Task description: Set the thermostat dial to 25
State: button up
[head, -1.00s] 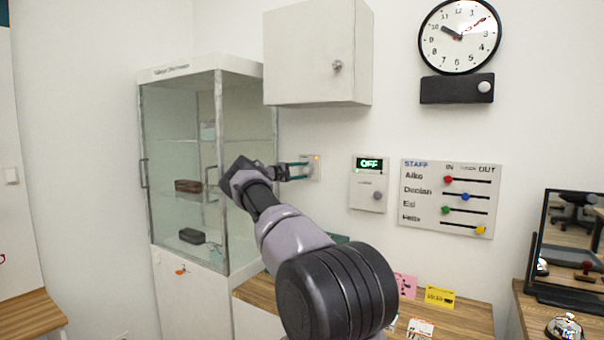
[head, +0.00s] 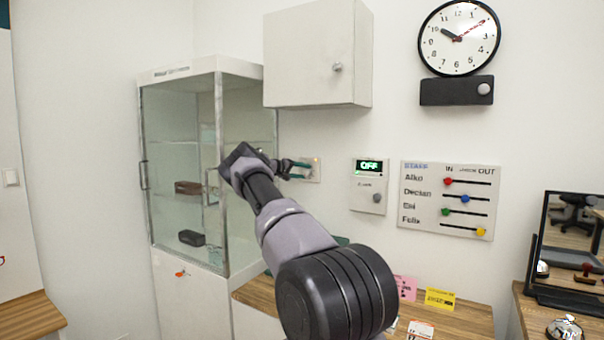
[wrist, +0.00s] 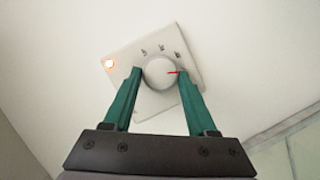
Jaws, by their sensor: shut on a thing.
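The thermostat is a square white wall plate (wrist: 158,103) with a round white dial (wrist: 158,74) and a lit orange lamp in one corner. In the head view the plate (head: 315,172) is small and partly behind my gripper (head: 299,170). In the wrist view my gripper (wrist: 159,72) has its two green fingers on either side of the dial, shut on it. The dial's red pointer points right, beside the right fingertip. Several small dark marks arc above the dial; their numbers are too blurred to read.
A wall cabinet (head: 315,55) hangs above the thermostat. A glass display case (head: 180,140) stands to the left. A panel reading OFF (head: 367,185) and a staff slider board (head: 450,198) are on the wall to the right. A wooden counter (head: 470,318) lies below.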

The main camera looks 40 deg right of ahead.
jog(key=shift+f, duration=0.15)
jog(key=o, duration=1.4)
jog(key=shift+c, duration=0.2)
jog(key=a+r, duration=0.2)
jog(key=a, duration=0.8)
jog(key=shift+s+a+r, duration=0.15)
jog(key=shift+s+a, duration=0.1)
jog(key=shift+s, duration=0.05)
